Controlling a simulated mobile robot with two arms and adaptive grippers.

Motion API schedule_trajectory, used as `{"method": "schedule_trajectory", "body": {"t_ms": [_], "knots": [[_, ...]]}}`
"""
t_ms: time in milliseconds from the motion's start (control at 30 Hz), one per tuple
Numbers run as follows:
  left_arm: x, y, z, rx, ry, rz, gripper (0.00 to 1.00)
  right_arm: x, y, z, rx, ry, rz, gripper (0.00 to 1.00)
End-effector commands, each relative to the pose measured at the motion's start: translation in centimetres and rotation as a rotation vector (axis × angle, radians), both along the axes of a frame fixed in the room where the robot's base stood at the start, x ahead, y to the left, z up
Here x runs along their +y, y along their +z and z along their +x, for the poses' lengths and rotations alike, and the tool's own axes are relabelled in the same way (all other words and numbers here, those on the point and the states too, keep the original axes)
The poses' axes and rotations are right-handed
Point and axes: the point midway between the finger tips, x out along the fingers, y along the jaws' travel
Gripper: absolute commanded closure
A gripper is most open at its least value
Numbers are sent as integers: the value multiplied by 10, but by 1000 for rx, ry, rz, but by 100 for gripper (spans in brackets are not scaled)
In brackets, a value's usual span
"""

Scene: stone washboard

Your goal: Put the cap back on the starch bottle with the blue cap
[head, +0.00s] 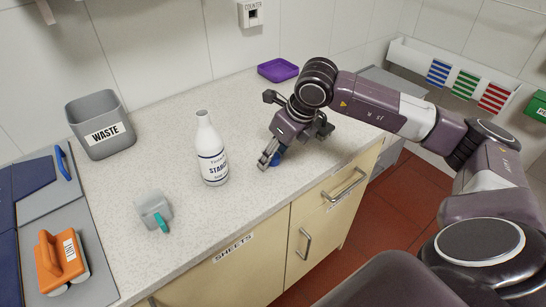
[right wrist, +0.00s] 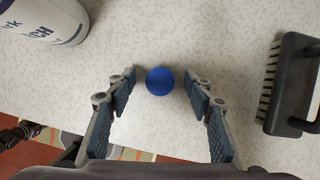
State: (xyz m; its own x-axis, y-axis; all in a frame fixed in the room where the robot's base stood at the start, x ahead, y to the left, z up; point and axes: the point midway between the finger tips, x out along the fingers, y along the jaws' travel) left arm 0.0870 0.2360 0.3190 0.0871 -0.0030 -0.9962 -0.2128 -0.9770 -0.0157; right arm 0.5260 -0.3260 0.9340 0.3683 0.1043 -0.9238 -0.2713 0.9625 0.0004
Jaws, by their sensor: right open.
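The white starch bottle (head: 210,152) stands upright and uncapped on the counter, left of my right gripper (head: 268,162). Part of the bottle shows at the top left of the right wrist view (right wrist: 42,20). The blue cap (right wrist: 160,81) lies on the counter between the two spread fingers of my right gripper (right wrist: 160,95), with clear gaps on both sides. In the head view the cap (head: 275,160) is partly hidden by the fingers. My right gripper is open, low over the counter's front edge. My left gripper is not in view.
A dark brush (right wrist: 290,85) lies right of the cap in the wrist view. A purple dish (head: 278,69) is at the back. The grey waste bin (head: 100,124), a grey item with a teal part (head: 153,211) and an orange-handled tool (head: 61,262) are on the left.

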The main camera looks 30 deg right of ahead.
Motion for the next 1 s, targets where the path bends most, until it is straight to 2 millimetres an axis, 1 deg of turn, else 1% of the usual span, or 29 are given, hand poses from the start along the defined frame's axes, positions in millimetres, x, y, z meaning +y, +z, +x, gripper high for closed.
{"method": "schedule_trajectory", "body": {"t_ms": [100,367,767,867,967,1000], "knots": [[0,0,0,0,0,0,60,0,0,0,0,0,0,52],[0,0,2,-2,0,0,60,0,1,0,0,0,-1,81],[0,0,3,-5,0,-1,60,0,2,0,-1,0,-1,81],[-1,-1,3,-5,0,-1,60,0,7,1,-2,0,0,81],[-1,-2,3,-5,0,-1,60,0,17,1,-3,0,1,81],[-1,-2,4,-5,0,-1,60,0,23,1,-4,1,0,81]]}}
